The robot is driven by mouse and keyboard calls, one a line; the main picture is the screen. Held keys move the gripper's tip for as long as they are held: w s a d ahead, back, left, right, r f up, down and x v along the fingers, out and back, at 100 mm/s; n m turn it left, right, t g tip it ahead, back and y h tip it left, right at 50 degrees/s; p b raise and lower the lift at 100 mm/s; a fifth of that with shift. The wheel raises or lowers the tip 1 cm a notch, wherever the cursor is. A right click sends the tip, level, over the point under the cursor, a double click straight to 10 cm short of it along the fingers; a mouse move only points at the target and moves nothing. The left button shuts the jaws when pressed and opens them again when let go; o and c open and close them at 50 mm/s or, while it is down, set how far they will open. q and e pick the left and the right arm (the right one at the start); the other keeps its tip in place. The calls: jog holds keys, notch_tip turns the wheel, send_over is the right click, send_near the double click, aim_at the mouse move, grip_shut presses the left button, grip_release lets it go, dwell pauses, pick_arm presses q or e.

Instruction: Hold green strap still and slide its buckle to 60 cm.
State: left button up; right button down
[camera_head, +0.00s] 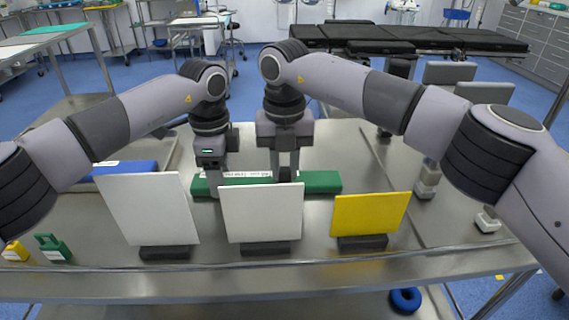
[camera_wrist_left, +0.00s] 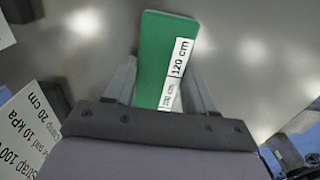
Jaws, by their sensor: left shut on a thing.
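The green strap (camera_head: 322,182) lies across the steel table in the head view, behind the upright cards. White labels on its top are too small to read there. My left gripper (camera_head: 213,186) is shut on the strap near its left end. In the left wrist view the strap (camera_wrist_left: 163,50) runs between the fingers of my left gripper (camera_wrist_left: 160,92), with a label reading 120 cm.
Two white cards (camera_head: 150,210) (camera_head: 260,214) and a yellow card (camera_head: 369,215) stand along the front edge. A blue strap (camera_head: 128,168) lies at the left. Small yellow (camera_head: 15,251) and green (camera_head: 52,248) pieces sit at the front left. Grey-white blocks (camera_head: 427,182) stand right.

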jog(key=shift+d, duration=2.25)
pick_arm(q)
jog(key=shift+a, duration=0.1)
pick_arm(e)
jog(key=c, duration=0.9)
grip_release()
jog(key=shift+c, duration=0.2)
jog(key=shift+r, duration=0.5)
notch_tip(320, 180, up, 11)
jog(key=shift+r, duration=0.1)
pick_arm(q)
jog(key=o, duration=1.4)
